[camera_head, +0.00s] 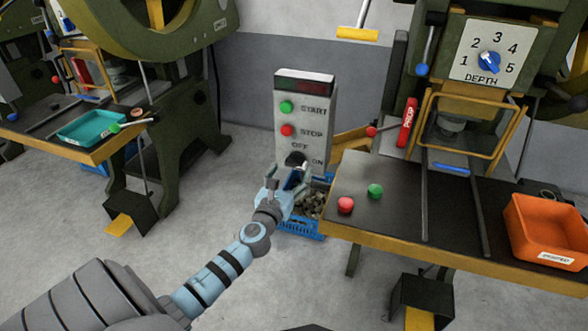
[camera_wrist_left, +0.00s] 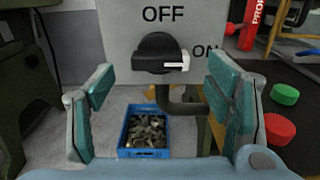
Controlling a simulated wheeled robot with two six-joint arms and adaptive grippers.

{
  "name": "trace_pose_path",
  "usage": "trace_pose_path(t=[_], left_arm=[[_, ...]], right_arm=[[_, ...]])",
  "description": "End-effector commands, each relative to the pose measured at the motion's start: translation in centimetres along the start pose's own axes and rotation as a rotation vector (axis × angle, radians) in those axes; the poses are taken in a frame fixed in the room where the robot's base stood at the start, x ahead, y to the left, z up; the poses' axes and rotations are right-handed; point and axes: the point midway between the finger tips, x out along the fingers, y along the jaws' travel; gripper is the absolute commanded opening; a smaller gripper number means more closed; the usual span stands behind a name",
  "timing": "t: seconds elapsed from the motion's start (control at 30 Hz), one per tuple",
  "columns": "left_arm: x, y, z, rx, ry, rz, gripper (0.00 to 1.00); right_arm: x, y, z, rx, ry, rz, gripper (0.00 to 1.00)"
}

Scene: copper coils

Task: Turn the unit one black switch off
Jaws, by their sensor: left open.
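The grey control box (camera_head: 317,135) stands between the two machines, with START, STOP, OFF and ON labels. Its black switch (camera_wrist_left: 155,53) shows in the left wrist view, with its white pointer to the right, by ON; OFF is above it. In the head view the black switch (camera_head: 295,159) is partly hidden by my left gripper (camera_head: 288,182). My left gripper (camera_wrist_left: 160,78) is open, its two teal-padded fingers apart and empty, one on each side below the switch. I cannot tell the exact gap to the switch. My right gripper is in no view.
A blue crate (camera_head: 300,230) of metal pieces sits below the box. The right machine's table (camera_head: 400,205) holds a red button (camera_head: 345,205), a green button (camera_head: 375,191) and an orange tray (camera_head: 545,230). A teal tray (camera_head: 92,128) is on the left machine.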

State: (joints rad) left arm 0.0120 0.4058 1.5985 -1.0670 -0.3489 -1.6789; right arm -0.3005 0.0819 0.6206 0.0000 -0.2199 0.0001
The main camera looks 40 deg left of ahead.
Motion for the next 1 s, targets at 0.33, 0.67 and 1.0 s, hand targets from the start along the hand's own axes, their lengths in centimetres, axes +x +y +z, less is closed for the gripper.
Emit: trace_pose_path(t=[0.33,0.67,1.0], left_arm=[[3.5,0.0,-0.1,-0.003,0.001,-0.001,0.72],[3.4,0.0,-0.1,-0.003,0.002,-0.001,0.45],[3.4,0.0,-0.1,-0.013,0.002,-0.001,0.24]], right_arm=[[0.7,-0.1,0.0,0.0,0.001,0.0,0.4],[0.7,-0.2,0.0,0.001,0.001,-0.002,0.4],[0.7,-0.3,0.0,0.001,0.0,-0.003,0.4]])
